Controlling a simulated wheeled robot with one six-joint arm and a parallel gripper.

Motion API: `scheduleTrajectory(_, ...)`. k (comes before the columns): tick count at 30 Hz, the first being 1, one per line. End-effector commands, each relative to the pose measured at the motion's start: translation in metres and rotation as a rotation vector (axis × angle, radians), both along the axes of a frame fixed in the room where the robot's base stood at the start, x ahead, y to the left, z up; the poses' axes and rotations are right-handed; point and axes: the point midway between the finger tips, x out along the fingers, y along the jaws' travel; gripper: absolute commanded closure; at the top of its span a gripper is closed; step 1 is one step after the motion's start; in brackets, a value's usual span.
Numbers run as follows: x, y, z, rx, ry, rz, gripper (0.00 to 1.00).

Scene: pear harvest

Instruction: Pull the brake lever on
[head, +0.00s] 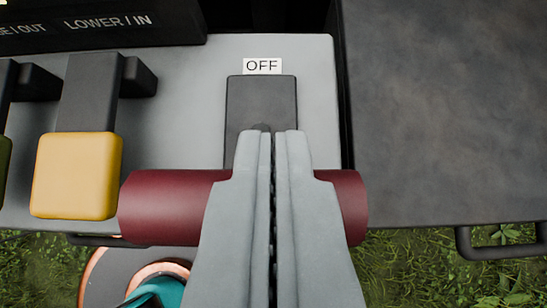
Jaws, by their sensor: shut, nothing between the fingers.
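The brake lever's dark red crossbar handle (165,206) lies sideways across the middle of the head view. A dark grey plate or slot (262,100) lies behind it, under a white label reading OFF (262,66). My gripper (269,134) is shut, its two grey fingers pressed together with nothing between them. The fingers cover the middle of the red handle, with the handle showing on both sides. The fingertips overlap the lower part of the dark plate. I cannot tell whether the fingers touch the handle.
A lever with a yellow knob (76,175) stands close on the left, under the black LOWER / IN panel (100,22). A dark flat surface (450,110) lies to the right, with a black handle (500,243) at its edge. Grass and a round copper-and-teal part (150,285) show below.

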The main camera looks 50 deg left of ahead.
Motion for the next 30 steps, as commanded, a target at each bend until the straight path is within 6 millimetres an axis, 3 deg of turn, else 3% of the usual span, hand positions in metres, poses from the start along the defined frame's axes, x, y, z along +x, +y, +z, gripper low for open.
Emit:
scheduleTrajectory(2, 0.002, 0.002, -0.002, -0.006, 0.013, 0.002, 1.0)
scheduleTrajectory(12, 0.02, 0.019, 0.024, -0.002, -0.001, -0.002, 1.0)
scheduleTrajectory(30, -0.015, -0.027, 0.059, -0.001, -0.004, -0.007, 1.0)
